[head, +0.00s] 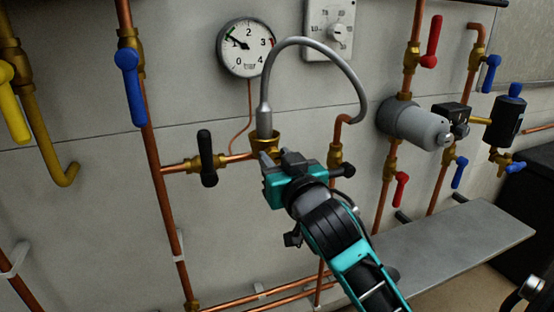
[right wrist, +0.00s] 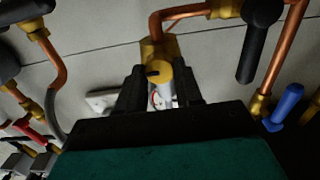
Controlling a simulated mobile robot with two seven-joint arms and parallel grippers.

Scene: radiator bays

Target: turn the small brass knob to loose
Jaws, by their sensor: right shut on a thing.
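My right gripper (head: 277,168) reaches up from the lower right to the brass fitting (head: 265,141) below the grey braided hose (head: 284,58). The small brass knob (right wrist: 158,72) shows between the two dark fingers of the right gripper (right wrist: 160,88) in the right wrist view. A dark mark is on its face. The fingers are shut on it, and their contact is partly hidden. In the head view the gripper hides the knob. My left gripper is not in view.
A black-handled valve (head: 207,160) is close left of my gripper, and another black handle (head: 343,170) is close right. A pressure gauge (head: 246,47) hangs above. A grey shelf (head: 455,245) juts out at the lower right.

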